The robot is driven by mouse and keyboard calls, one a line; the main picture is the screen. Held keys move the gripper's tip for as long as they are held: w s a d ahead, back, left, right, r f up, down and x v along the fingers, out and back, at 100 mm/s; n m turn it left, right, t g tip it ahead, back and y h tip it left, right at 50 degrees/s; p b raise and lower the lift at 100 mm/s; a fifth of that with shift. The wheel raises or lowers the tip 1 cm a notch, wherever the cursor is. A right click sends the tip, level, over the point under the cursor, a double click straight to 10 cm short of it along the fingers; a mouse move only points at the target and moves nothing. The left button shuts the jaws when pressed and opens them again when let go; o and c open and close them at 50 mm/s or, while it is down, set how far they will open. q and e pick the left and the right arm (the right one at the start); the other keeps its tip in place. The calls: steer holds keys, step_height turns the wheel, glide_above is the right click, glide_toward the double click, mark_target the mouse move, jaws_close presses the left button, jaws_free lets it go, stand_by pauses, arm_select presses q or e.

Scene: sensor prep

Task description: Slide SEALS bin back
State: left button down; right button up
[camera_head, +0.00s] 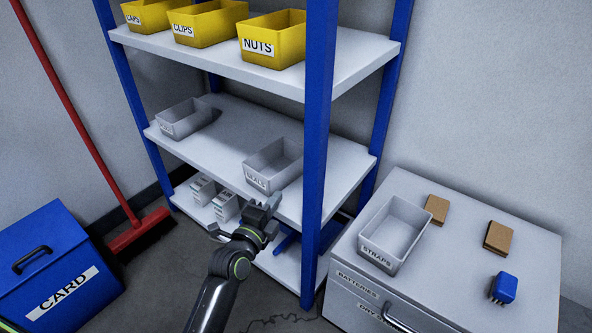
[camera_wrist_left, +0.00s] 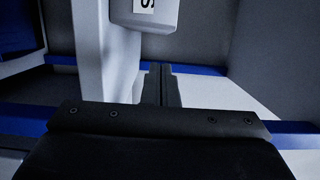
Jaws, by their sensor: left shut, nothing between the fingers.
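The SEALS bin (camera_head: 283,172) is a grey, open-topped, seemingly empty bin with a white label. It sits on the right part of the middle shelf (camera_head: 222,142), its labelled front at the shelf's front edge. My left gripper (camera_head: 267,203) is shut and empty, in front of the bin and close to the shelf edge. Whether it touches either cannot be told. In the left wrist view, the shut fingers (camera_wrist_left: 160,84) point forward, and part of a grey bin (camera_wrist_left: 168,13) with a partly cut-off label shows at the top. My right gripper is not in view.
A blue post (camera_head: 318,130) stands just right of the bin. Another grey bin (camera_head: 186,117) sits at the shelf's left end. Yellow bins (camera_head: 275,38) stand on the shelf above, small boxes (camera_head: 225,206) below. A cabinet (camera_head: 530,250) with a STRAPS bin (camera_head: 393,233) is at right.

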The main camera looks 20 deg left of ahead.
arm_select(q)
steer(key=w, duration=0.3)
steer(key=w+d, duration=0.1)
steer(key=w, duration=0.6)
steer(key=shift+d, duration=0.15)
